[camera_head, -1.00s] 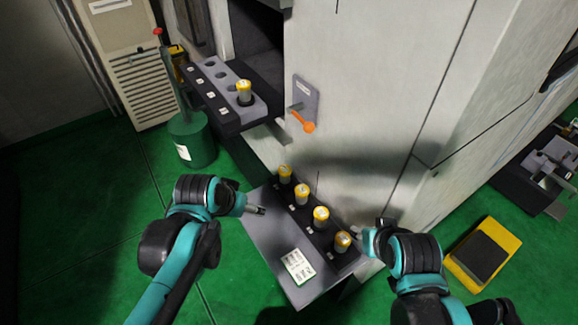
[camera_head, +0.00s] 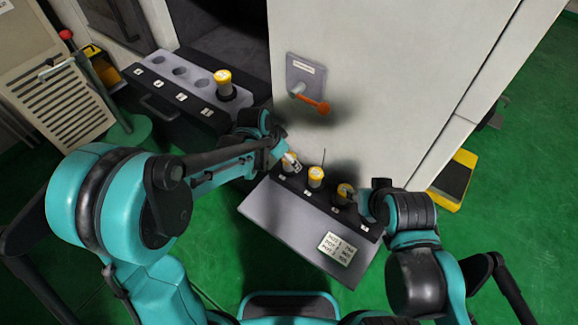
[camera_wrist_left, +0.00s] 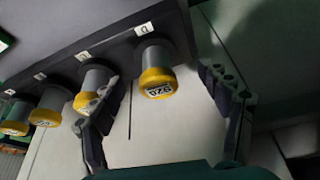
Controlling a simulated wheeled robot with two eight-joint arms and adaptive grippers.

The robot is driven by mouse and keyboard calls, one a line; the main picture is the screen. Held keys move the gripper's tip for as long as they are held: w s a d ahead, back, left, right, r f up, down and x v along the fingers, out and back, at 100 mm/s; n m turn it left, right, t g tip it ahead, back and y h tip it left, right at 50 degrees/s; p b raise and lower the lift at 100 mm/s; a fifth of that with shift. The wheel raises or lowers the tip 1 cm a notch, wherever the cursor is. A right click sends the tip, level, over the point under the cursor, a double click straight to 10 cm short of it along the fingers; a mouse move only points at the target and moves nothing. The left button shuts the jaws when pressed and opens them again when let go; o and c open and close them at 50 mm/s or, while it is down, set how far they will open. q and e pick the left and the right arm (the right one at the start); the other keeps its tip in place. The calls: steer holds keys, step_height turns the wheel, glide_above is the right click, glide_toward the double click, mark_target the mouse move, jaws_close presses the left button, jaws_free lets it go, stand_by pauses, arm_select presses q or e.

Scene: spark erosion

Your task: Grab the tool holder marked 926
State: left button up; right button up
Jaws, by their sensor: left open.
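The tool holder marked 926 (camera_wrist_left: 157,70) has a yellow top and grey body and stands at the D end of a dark rack (camera_wrist_left: 100,60). In the head view it is the leftmost holder (camera_head: 291,162), partly hidden by my left gripper (camera_head: 286,156). In the left wrist view my left gripper (camera_wrist_left: 160,105) is open, with one finger on each side of the 926 holder and no clear contact. One finger is close to the neighbouring holder at C (camera_wrist_left: 92,85). My right gripper (camera_head: 368,203) is at the rack's right end; its fingers are too unclear to judge.
More yellow-topped holders (camera_head: 316,177) stand along the rack, before a grey plate with a written card (camera_head: 340,248). A second rack (camera_head: 170,85) at upper left carries one holder (camera_head: 224,84). The white machine wall (camera_head: 390,80) with an orange-tipped lever (camera_head: 318,105) rises right behind.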

arm_select(q)
steer(key=b+x, duration=0.1)
steer(key=x, duration=0.3)
steer(key=shift+s+b, duration=0.25)
steer(key=shift+b, duration=0.15)
steer(key=shift+w+d+f, duration=0.15)
steer(key=shift+f, duration=0.2)
steer(key=shift+r, duration=0.1)
steer(key=c, duration=1.7)
